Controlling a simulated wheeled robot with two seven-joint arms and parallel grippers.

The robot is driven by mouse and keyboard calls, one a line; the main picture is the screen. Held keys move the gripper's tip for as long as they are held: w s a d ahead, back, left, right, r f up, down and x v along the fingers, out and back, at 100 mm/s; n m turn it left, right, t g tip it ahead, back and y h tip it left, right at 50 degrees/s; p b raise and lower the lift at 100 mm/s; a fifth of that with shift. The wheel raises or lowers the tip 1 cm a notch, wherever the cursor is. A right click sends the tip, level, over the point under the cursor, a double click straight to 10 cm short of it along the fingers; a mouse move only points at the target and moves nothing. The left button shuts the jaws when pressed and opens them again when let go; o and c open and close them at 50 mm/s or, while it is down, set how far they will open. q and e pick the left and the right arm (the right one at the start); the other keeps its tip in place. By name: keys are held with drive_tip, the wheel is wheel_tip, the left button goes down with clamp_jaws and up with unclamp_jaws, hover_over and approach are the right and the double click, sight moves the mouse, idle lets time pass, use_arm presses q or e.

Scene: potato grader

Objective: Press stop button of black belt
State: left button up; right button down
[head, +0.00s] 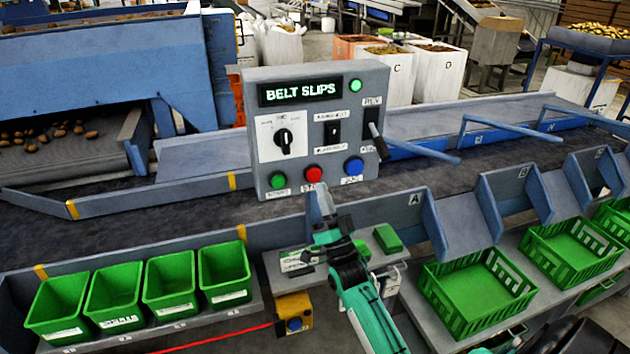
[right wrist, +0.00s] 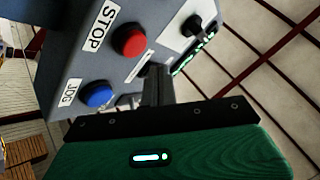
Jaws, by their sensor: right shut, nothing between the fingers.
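The grey control box (head: 370,82) stands at the black belt (head: 120,222) and its display reads "BELT SLIPS". The red stop button (head: 313,174) is in its lower row, between a green button (head: 277,181) and a blue jog button (head: 353,166). In the right wrist view the red button (right wrist: 129,41) sits beside the "STOP" label, with the blue button (right wrist: 97,94) below left. My right gripper (head: 324,192) is shut and empty, its tip just below and right of the red button in the head view. I cannot tell whether it touches the panel. My left gripper is not in view.
Several green bins (head: 168,285) hang along the belt's front left. Green crates (head: 480,290) stand at the right below blue dividers. A lever (head: 375,138) sticks out at the box's right side. A yellow box with a blue button (head: 294,312) is below the belt edge.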

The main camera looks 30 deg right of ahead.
sight(314, 172)
drive_tip(key=shift+w+d, duration=0.25)
drive_tip(key=shift+w, duration=0.8)
idle(1.2)
drive_tip(key=shift+w+b, duration=0.15)
drive_tip(key=shift+b, duration=0.2)
drive_tip(key=shift+w+d, duration=0.1)
drive_tip(key=shift+w, duration=0.2)
drive_tip(key=shift+w+d+b, duration=0.1)
drive_tip(key=shift+w+b, duration=0.25)
drive_tip(key=shift+w, duration=0.1)
idle(0.5)
drive_tip(key=shift+s, duration=0.1)
drive_tip(key=shift+s+a+p, duration=0.2)
drive_tip(key=shift+s+p, duration=0.1)
drive_tip(key=shift+s, duration=0.5)
